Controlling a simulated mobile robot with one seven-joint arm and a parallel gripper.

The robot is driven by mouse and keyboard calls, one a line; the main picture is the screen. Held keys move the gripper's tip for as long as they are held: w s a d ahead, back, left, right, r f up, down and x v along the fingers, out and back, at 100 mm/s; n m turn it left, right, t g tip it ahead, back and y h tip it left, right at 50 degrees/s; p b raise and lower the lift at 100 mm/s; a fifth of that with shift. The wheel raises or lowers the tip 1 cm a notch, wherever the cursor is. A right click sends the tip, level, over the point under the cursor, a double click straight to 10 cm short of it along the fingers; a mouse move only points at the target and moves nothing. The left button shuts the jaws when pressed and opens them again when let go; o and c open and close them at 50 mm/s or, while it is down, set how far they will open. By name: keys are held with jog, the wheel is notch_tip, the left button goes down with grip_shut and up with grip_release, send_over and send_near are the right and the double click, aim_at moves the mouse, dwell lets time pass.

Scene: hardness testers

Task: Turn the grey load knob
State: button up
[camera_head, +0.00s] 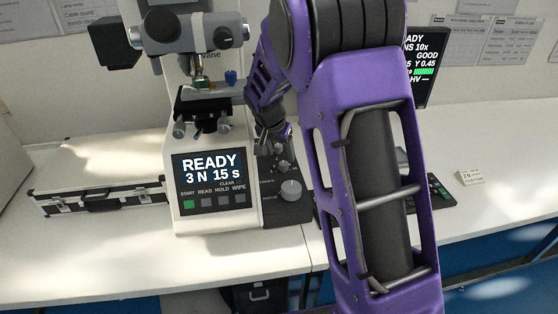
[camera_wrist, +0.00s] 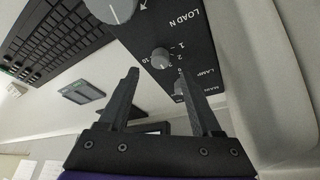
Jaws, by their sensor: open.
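A small grey knob (camera_wrist: 160,60) sits on the black control panel (camera_wrist: 192,45), with numerals beside it and the lettering LOAD N nearby. A larger pale grey knob (camera_wrist: 116,9) is at the top of the wrist view, and in the head view this larger knob (camera_head: 291,189) is at the panel's lower part. My gripper (camera_wrist: 160,69) is open, its two fingers apart and empty. In the wrist view the small knob appears between the fingertips; contact is not visible. In the head view my gripper (camera_head: 282,137) is over the panel's upper part, partly hidden by my arm.
The white tester's screen (camera_head: 209,170) reads READY, 3 N 15 s. A further knob (camera_wrist: 179,89) shows beside the right finger. A black case (camera_head: 98,196) lies left of the tester. A keyboard (camera_wrist: 55,40) is beside the panel. A second screen (camera_head: 421,65) stands right of my arm.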

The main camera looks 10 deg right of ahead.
aim_at(284, 163)
jog(key=x, duration=0.5)
jog(key=shift+w+d+f, duration=0.1)
jog(key=shift+w+f, duration=0.05)
jog(key=shift+f, duration=0.2)
grip_shut()
